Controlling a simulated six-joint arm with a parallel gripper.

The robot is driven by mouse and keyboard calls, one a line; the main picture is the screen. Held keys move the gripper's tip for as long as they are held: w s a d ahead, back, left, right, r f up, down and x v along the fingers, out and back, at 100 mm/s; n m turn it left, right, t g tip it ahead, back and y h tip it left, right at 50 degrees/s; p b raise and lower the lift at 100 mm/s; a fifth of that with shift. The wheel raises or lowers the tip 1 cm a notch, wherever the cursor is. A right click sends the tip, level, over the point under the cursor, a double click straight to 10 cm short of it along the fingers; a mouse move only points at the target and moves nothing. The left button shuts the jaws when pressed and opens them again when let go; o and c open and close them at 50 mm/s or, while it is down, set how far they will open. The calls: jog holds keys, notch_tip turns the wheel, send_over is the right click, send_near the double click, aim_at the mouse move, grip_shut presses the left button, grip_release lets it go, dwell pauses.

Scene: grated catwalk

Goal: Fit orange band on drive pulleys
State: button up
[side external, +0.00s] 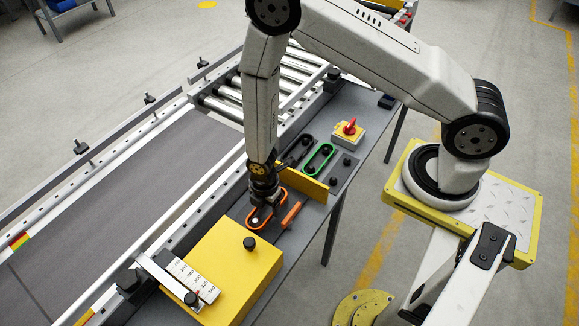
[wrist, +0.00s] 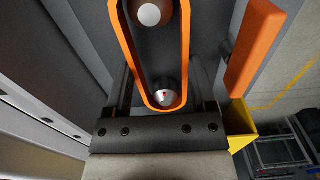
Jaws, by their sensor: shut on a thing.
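The orange band (side external: 281,208) is a long loop beside the yellow box; in the wrist view the band (wrist: 184,60) runs between my two dark fingers. My gripper (side external: 265,190) points down over the band's far end and is shut on it. In the wrist view, one round-topped pulley (wrist: 150,13) and a second silver pulley with a red dot (wrist: 163,92) show inside the loop. I cannot tell how low the band sits on them. My gripper hides part of the band in the side view.
An orange bar (side external: 292,214) lies right of the band. A yellow upright plate (side external: 301,184) stands just behind, with a green band (side external: 320,158) beyond. A yellow box (side external: 228,275) is in front. A red-knobbed switch (side external: 349,129) stands farther back. The conveyor (side external: 120,200) runs along the left.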

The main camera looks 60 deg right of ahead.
jog(key=shift+f, duration=0.45)
dwell(0.3)
jog(key=o, duration=1.1)
jog(key=shift+o, duration=0.2)
jog(key=shift+r, duration=0.15)
notch_tip(320, 180, up, 8)
dwell(0.6)
